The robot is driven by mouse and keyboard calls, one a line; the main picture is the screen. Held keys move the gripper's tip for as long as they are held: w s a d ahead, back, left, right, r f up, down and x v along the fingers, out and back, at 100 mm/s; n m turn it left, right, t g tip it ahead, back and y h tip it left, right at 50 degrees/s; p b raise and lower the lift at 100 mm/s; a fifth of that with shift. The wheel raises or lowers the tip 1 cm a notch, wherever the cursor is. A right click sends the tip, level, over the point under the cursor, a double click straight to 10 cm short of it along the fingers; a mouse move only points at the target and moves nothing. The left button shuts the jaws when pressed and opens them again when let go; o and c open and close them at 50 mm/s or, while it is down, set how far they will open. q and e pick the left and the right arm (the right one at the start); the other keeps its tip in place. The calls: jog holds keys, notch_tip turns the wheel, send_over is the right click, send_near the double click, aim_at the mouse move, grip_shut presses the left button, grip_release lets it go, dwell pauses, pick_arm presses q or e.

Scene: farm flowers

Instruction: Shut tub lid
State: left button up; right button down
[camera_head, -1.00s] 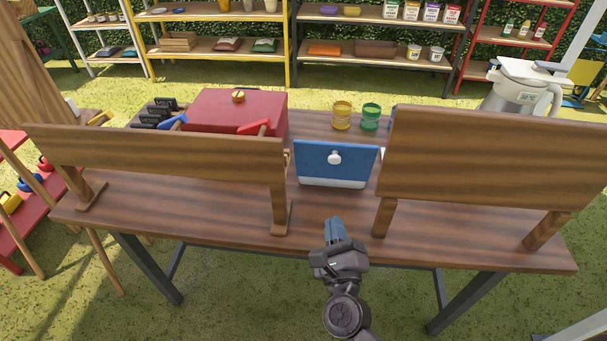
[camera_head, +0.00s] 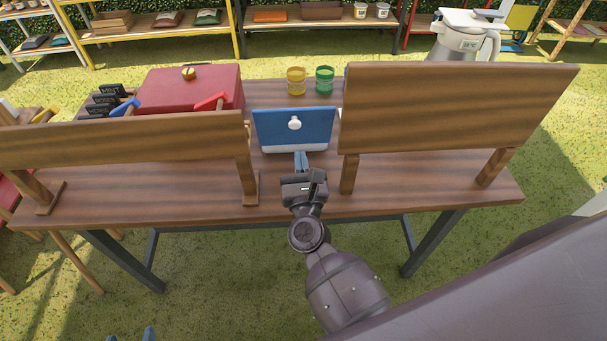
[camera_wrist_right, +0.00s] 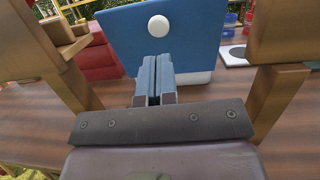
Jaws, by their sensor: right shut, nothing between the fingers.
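The tub's blue lid (camera_head: 294,130) stands raised, with its white knob (camera_head: 295,123) facing me. A white strip of the tub (camera_head: 295,149) shows below it; the inside is hidden behind the lid. The lid also shows large in the right wrist view (camera_wrist_right: 190,38). My right gripper (camera_head: 301,161) is shut and empty, its blue fingers pointing at the tub's near side, below the knob. In the right wrist view the fingers (camera_wrist_right: 154,75) overlap the lid's lower edge; contact cannot be told.
Wooden boards on posts stand left (camera_head: 120,139) and right (camera_head: 450,105) of the tub, leaving a gap between them. A red box (camera_head: 190,90) is behind the left board. Yellow (camera_head: 296,80) and green (camera_head: 325,79) cans stand behind the tub.

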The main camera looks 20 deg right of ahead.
aim_at(297, 126)
jog(key=p+x, duration=0.1)
jog(key=x, duration=0.5)
jog(key=shift+w+d+r, duration=0.1)
jog(key=shift+w, duration=0.3)
jog(key=shift+w+d, duration=0.1)
jog(key=shift+d, duration=0.05)
